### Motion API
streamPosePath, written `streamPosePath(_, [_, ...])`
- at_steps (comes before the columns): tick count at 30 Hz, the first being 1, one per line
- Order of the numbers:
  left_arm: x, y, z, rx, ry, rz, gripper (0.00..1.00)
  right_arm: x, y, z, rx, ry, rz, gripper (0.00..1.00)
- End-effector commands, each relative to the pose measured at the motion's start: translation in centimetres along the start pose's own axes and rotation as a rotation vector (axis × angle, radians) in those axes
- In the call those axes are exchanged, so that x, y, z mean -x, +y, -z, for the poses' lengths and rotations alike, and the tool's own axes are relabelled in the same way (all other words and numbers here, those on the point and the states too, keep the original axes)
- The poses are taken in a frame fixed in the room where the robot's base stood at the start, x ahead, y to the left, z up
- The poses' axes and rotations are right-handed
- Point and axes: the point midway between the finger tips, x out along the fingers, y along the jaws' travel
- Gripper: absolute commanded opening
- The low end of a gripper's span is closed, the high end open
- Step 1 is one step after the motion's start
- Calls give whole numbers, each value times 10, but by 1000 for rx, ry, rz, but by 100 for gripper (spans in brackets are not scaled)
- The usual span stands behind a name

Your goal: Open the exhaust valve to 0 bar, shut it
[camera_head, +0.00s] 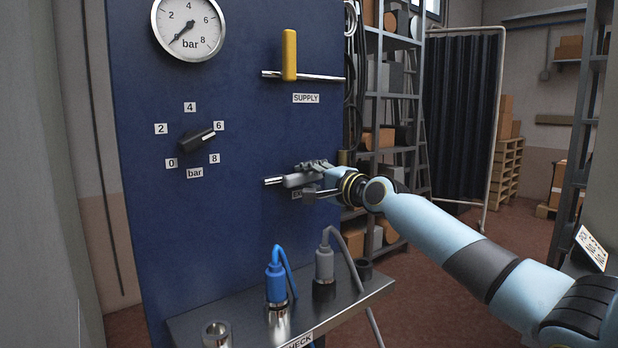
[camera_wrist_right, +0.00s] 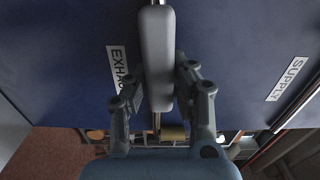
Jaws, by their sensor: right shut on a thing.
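The exhaust valve's grey lever (camera_head: 298,180) lies along its horizontal pipe on the blue panel, in line with it. My right gripper (camera_head: 314,180) is shut on this lever, coming from the right and partly covering the EXHAUST label. In the right wrist view the lever (camera_wrist_right: 156,55) passes between the gripper's fingers (camera_wrist_right: 158,84). The round pressure gauge (camera_head: 188,28) has its needle at the 0 mark. The supply valve's yellow lever (camera_head: 290,55) stands upright, across its pipe. My left gripper is not in view.
A black selector knob (camera_head: 197,140) points towards 6. A metal shelf (camera_head: 350,295) below the panel carries a blue plug (camera_head: 276,283) and a grey plug (camera_head: 324,262) with hoses. Storage racks stand behind at the right.

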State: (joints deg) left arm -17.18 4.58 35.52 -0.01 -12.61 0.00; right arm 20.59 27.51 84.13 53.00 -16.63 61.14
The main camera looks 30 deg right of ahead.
Motion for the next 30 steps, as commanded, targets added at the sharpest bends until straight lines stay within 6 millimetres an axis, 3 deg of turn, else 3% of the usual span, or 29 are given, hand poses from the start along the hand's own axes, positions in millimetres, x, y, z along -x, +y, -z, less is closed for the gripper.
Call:
streamPosePath(14, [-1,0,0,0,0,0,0,0,-4,0,120,0,-2,0])
streamPosePath(30, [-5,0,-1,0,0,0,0,0,-27,-9,604,-1,-3,0])
